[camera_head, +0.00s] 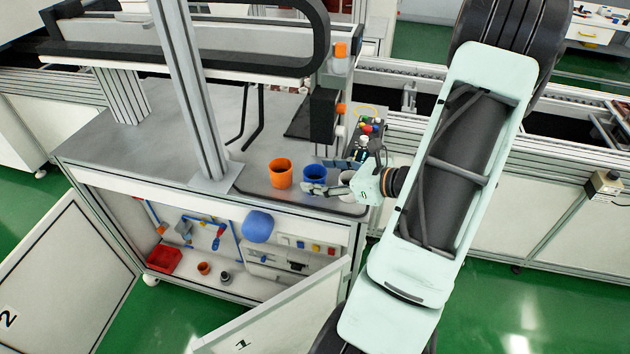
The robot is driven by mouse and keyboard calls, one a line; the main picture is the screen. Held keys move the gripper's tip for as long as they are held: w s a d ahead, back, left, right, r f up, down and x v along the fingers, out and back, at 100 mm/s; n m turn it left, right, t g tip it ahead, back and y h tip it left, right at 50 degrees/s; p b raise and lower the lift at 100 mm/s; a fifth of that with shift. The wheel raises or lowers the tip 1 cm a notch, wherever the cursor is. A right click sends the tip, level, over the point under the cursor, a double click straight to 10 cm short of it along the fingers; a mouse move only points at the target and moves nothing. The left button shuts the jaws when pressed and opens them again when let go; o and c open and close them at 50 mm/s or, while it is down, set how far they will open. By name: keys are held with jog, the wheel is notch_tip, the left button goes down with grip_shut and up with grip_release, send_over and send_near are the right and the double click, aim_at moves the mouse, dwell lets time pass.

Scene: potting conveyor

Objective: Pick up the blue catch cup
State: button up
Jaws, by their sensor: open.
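The blue catch cup (315,174) stands upright on the grey worktop (262,122), near its front right corner. My gripper (328,177) is at the cup from the right, with its fingers open. One finger shows in front of the cup's lower part and the other shows behind its right side. I cannot tell whether either finger touches the cup. The cup's lower front is partly hidden by the near finger.
An orange cup (281,173) stands just left of the blue cup. A metal post (190,85) rises from the worktop further left. A small control panel with coloured buttons (370,126) is behind my gripper. An open cabinet door (285,318) is below.

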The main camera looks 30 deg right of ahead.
jog(key=shift+x, duration=1.35)
jog(key=c, duration=1.2)
jog(key=shift+r, duration=0.1)
